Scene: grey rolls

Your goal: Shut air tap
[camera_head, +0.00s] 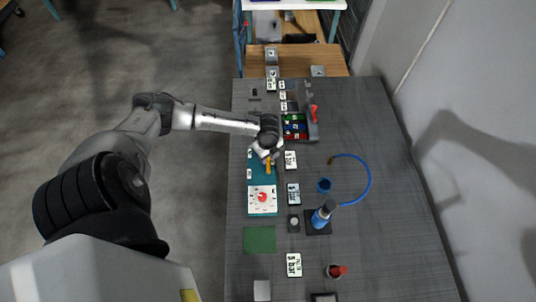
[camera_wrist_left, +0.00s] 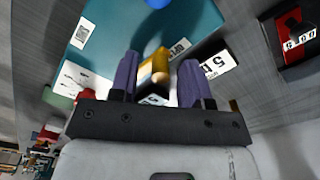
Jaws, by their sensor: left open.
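My left gripper (camera_head: 266,156) is over the teal plate (camera_head: 257,172) near the table's left edge in the head view. In the left wrist view, the gripper (camera_wrist_left: 160,64) is open, with its two purple fingers apart. A yellow handle (camera_wrist_left: 154,66), which looks like the air tap's lever, stands between the fingers with its lower end near the gripper body. The yellow handle (camera_head: 268,166) also shows just below the gripper in the head view. Whether a finger touches it I cannot tell. The tap's base is partly hidden. My right gripper is not in view.
A white panel with a red dial (camera_head: 262,198) lies just below the teal plate. A tray of coloured pieces (camera_head: 294,137) is above.

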